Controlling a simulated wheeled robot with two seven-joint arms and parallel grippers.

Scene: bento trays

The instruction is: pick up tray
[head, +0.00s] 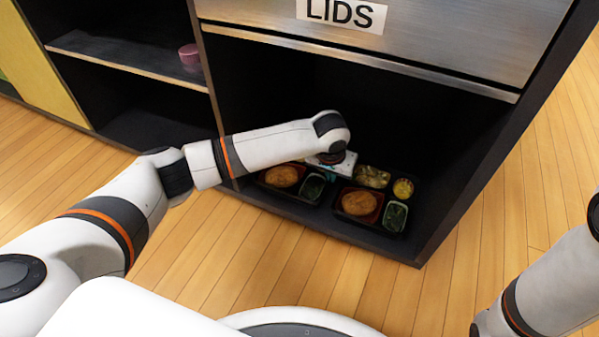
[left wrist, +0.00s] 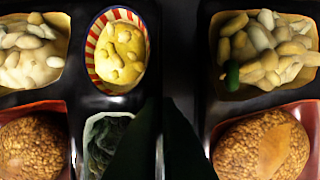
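Two dark bento trays stand side by side on the floor of the open shelf bay. The left tray (head: 296,195) holds a round brown patty and greens; the right tray (head: 380,225) also shows pale pieces and a yellow dish. My left gripper (head: 327,158) is low over the left tray's right side; its fingers are hardly visible in the head view. In the left wrist view, the dark fingers (left wrist: 164,130) lie close together at the left tray's (left wrist: 77,65) edge, beside the gap to the right tray (left wrist: 204,60). Whether they grip the rim is unclear. My right gripper is outside the frames.
A metal panel with a LIDS label (head: 342,14) overhangs the bay. A dark side wall (head: 465,180) closes it on the right. A pink cup (head: 189,54) stands on the neighbouring shelf. The wooden floor (head: 350,270) in front is clear.

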